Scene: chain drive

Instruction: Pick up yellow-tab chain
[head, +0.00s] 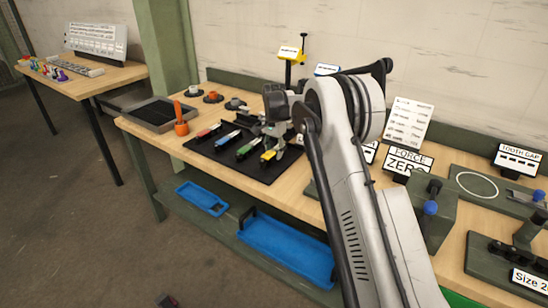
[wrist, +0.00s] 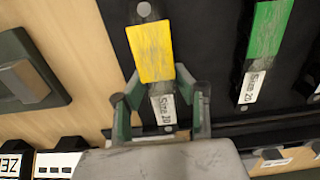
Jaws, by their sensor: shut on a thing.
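The yellow-tab chain (head: 268,156) is the rightmost of the chains at the black mat (head: 262,174). In the wrist view its yellow tab (wrist: 152,52) is large, with a "Size 20" label (wrist: 163,108) below it. My gripper (wrist: 158,88) has one finger on each side of this piece and is shut on it near the tab's lower end. In the head view my gripper (head: 276,143) is low over the mat at the yellow tab. The chain's links are mostly hidden, and I cannot tell whether it is clear of the mat.
The green-tab chain (wrist: 270,28) lies beside it, with blue (head: 228,137) and red (head: 208,131) tabs farther left. A "FORCE ZERO" sign (head: 407,162) stands to the right.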

